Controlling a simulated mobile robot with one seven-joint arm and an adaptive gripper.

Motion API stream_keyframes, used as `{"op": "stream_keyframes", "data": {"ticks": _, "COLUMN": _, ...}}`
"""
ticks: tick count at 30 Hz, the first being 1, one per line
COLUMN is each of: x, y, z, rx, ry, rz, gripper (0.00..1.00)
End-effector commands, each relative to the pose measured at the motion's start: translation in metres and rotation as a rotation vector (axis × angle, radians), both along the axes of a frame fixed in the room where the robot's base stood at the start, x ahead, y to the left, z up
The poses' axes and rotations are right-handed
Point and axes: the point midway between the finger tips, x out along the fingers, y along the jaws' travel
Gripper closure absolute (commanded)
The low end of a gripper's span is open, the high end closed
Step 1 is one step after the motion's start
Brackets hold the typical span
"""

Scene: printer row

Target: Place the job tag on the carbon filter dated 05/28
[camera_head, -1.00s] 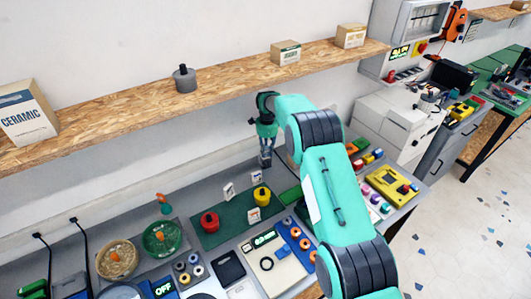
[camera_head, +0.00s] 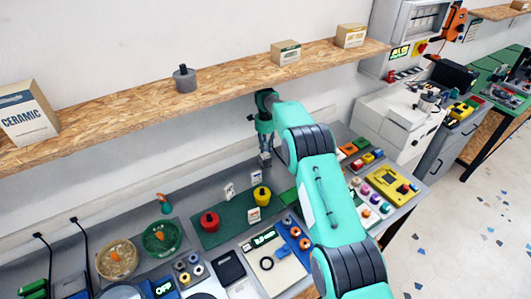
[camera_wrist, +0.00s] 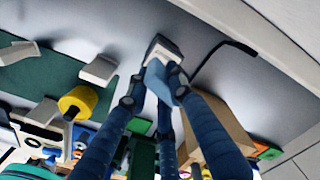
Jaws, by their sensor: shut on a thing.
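My gripper (camera_head: 265,155) is shut on a small pale-blue and whitish piece, probably the job tag (camera_wrist: 160,80), held between its fingers in the wrist view. It hangs over the back of the bench, beyond the green mat (camera_head: 229,222). A red knobbed canister (camera_head: 210,221) and a yellow knobbed canister (camera_head: 262,195) stand on the mat, apart from the gripper. Small white cards stand by them: one behind (camera_head: 229,190), one at the yellow canister's back (camera_head: 257,177), one in front (camera_head: 253,215). Their print is too small to read, so I cannot tell which thing is dated 05/28.
A wooden shelf (camera_head: 130,115) runs above the bench, with a grey knobbed cylinder (camera_head: 184,78), a CERAMIC box (camera_head: 27,114) and two small boxes. Filament spools (camera_head: 162,238) stand at the left. A yellow device (camera_head: 390,185) lies at the right. A cardboard-coloured block (camera_wrist: 222,135) is close by in the wrist view.

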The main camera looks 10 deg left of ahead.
Motion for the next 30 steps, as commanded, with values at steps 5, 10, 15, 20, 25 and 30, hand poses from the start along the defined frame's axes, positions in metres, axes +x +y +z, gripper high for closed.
{"op": "stream_keyframes", "data": {"ticks": 5, "x": -0.001, "y": 0.000, "z": -0.018, "rx": -0.001, "ry": 0.002, "rz": 0.000, "gripper": 0.94}}
{"op": "stream_keyframes", "data": {"ticks": 10, "x": 0.000, "y": 0.000, "z": -0.030, "rx": 0.000, "ry": 0.000, "rz": 0.000, "gripper": 0.94}}
{"op": "stream_keyframes", "data": {"ticks": 15, "x": 0.000, "y": 0.000, "z": -0.032, "rx": 0.000, "ry": 0.000, "rz": 0.000, "gripper": 0.94}}
{"op": "stream_keyframes", "data": {"ticks": 20, "x": 0.000, "y": 0.000, "z": -0.032, "rx": 0.000, "ry": 0.000, "rz": 0.000, "gripper": 0.94}}
{"op": "stream_keyframes", "data": {"ticks": 25, "x": -0.001, "y": 0.000, "z": -0.036, "rx": 0.000, "ry": 0.001, "rz": 0.000, "gripper": 0.77}}
{"op": "stream_keyframes", "data": {"ticks": 30, "x": -0.001, "y": 0.000, "z": -0.035, "rx": 0.000, "ry": 0.000, "rz": 0.000, "gripper": 0.60}}
